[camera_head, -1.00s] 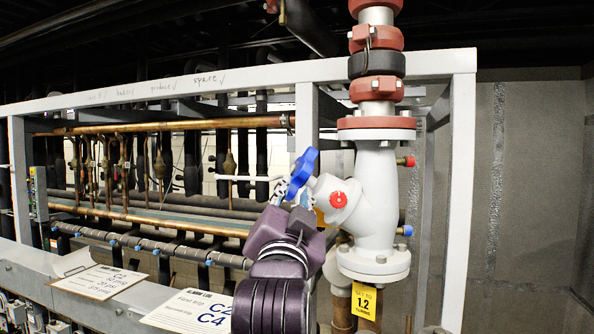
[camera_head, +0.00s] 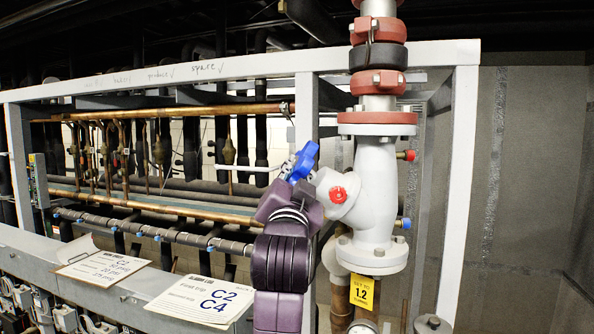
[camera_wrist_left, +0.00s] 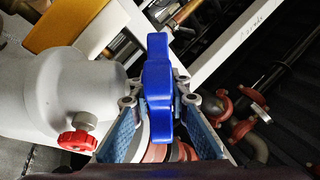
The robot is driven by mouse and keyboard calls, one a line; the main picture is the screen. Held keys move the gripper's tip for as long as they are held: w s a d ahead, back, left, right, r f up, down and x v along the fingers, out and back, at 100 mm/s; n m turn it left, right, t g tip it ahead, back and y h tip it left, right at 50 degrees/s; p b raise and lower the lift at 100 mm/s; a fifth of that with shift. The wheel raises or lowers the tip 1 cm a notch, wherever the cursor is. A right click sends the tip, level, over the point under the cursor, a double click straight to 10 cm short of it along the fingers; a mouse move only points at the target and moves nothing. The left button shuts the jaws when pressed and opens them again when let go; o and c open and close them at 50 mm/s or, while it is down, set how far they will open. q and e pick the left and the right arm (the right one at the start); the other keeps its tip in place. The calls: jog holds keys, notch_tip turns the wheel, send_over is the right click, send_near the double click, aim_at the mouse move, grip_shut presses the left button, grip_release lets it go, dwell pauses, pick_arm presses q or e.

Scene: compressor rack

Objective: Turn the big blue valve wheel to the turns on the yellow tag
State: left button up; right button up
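The blue valve wheel (camera_head: 304,161) sits on a stem at the left of the big grey valve body (camera_head: 377,200). In the left wrist view the wheel (camera_wrist_left: 158,85) stands nearly edge-on between the two fingers. My left gripper (camera_head: 289,170) comes up from below, its fingertips at the wheel. In the wrist view the fingers of my left gripper (camera_wrist_left: 161,108) lie against both faces of the wheel, with no clear gap. My right gripper is in neither view.
A white frame post (camera_head: 459,190) stands right of the valve, another (camera_head: 305,110) behind the wheel. A red cap (camera_head: 338,195) sits on the valve close to my gripper; it also shows in the wrist view (camera_wrist_left: 77,141). Copper pipes (camera_head: 200,111) and paper signs (camera_head: 200,300) are at left.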

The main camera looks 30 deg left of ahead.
pick_arm(q)
jog(key=shift+g, duration=0.3)
grip_shut()
jog(key=shift+d+r+n+g+y, duration=0.15)
jog(key=shift+n+g+y, duration=0.25)
jog(key=shift+n+g, duration=0.5)
jog(key=n+g, duration=0.1)
jog(key=g, duration=0.2)
jog(key=n+g, duration=0.1)
jog(key=g, duration=0.2)
jog(key=shift+n+g, duration=0.3)
jog(key=shift+g, duration=0.1)
jog(key=n+g, duration=0.1)
jog(key=g, duration=0.2)
jog(key=n+g+h, duration=0.1)
jog(key=g, duration=0.1)
jog(key=shift+s+r+g, duration=0.1)
jog(key=shift+g, duration=0.3)
jog(key=shift+g+h, duration=0.3)
jog(key=shift+g, duration=0.2)
jog(key=o, duration=0.6)
grip_release()
